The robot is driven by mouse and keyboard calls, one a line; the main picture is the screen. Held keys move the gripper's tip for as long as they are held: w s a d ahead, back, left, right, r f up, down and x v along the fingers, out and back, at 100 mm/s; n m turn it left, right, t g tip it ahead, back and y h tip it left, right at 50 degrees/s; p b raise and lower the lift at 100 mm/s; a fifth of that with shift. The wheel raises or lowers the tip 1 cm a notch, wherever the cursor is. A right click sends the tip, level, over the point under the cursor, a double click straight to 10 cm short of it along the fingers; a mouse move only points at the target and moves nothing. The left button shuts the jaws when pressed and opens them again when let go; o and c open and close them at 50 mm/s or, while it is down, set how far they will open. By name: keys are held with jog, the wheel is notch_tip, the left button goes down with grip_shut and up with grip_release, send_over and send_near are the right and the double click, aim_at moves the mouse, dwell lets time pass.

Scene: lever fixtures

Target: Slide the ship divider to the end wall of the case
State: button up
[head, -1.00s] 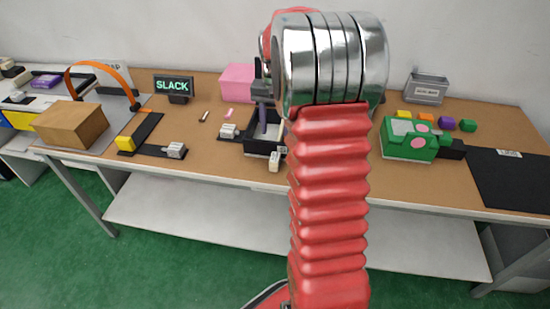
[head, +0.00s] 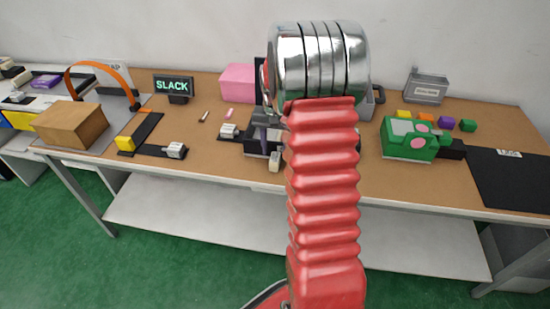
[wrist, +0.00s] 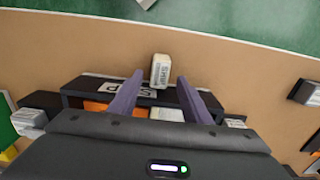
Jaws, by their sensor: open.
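The dark case (wrist: 70,94) lies across the middle of the wrist view, with a white label on its near-edge wall. A small pale block with printing (wrist: 160,70), apparently the divider's tab, stands at that wall; it also shows in the head view (head: 274,161). My gripper (wrist: 160,77) is open, its two purple fingers on either side of the pale block, with gaps to it. I cannot tell their height relative to it. Orange (wrist: 96,106) and white (wrist: 167,114) pieces show inside the case. My gripper body hides the rest of the case, and my arm covers part of it in the head view.
A white-tabbed fixture (head: 228,131) is left of the case. A pink box (head: 238,82) stands behind. A green box (head: 408,139) and a black mat (head: 512,178) are at the right. A cardboard box (head: 69,124) is at the left. Bare tabletop lies in front.

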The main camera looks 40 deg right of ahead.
aim_at(275, 157)
notch_tip(275, 157, down, 5)
jog(key=shift+r, duration=0.1)
jog(key=shift+c, duration=0.5)
grip_shut()
dwell(0.3)
